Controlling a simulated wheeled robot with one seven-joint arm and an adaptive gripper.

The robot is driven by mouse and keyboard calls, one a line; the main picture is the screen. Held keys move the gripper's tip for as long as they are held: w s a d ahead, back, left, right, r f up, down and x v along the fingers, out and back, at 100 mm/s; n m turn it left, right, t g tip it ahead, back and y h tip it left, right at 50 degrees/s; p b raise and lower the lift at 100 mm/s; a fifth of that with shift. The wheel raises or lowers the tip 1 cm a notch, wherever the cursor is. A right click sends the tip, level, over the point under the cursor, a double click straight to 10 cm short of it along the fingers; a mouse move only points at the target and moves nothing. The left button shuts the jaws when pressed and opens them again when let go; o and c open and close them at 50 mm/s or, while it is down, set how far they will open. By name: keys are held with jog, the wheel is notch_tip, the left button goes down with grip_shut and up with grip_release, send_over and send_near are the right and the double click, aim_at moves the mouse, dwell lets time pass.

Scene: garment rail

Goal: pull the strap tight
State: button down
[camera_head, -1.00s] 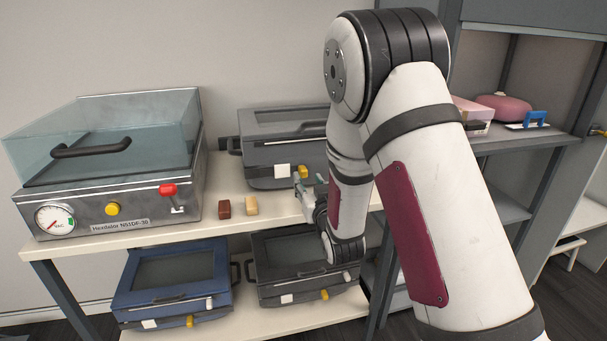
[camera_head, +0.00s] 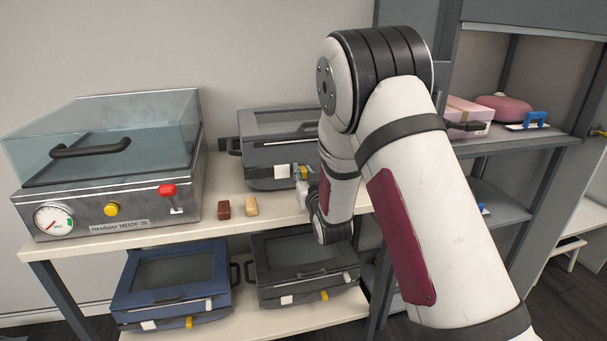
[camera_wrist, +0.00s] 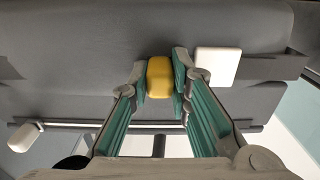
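A grey lidded case (camera_head: 266,172) stands on the upper shelf, with a yellow tab (camera_head: 304,172) and a white square (camera_head: 282,171) on its front. In the wrist view the yellow tab (camera_wrist: 160,78) sits between the fingertips of my gripper (camera_wrist: 161,74), which touch both its sides with no visible gap. The white square (camera_wrist: 217,66) is right of the fingers there. No separate strap can be made out. In the head view my arm hides the case's right part and most of my gripper.
A steel box with a glass lid (camera_head: 110,205) stands at the left. A brown block (camera_head: 224,209) and a tan block (camera_head: 251,206) lie before the grey case. A blue case (camera_head: 172,275) and a dark case (camera_head: 300,262) fill the lower shelf. A pink item (camera_head: 503,106) is at right.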

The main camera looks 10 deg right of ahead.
jog(key=d+b, duration=0.2)
jog(key=d, duration=0.7)
jog(key=shift+d, duration=0.2)
jog(key=c, duration=1.5)
grip_release()
jog(key=shift+s, duration=0.1)
jog(key=s, duration=1.1)
jog(key=shift+s, duration=0.4)
jog(key=shift+r, duration=0.15)
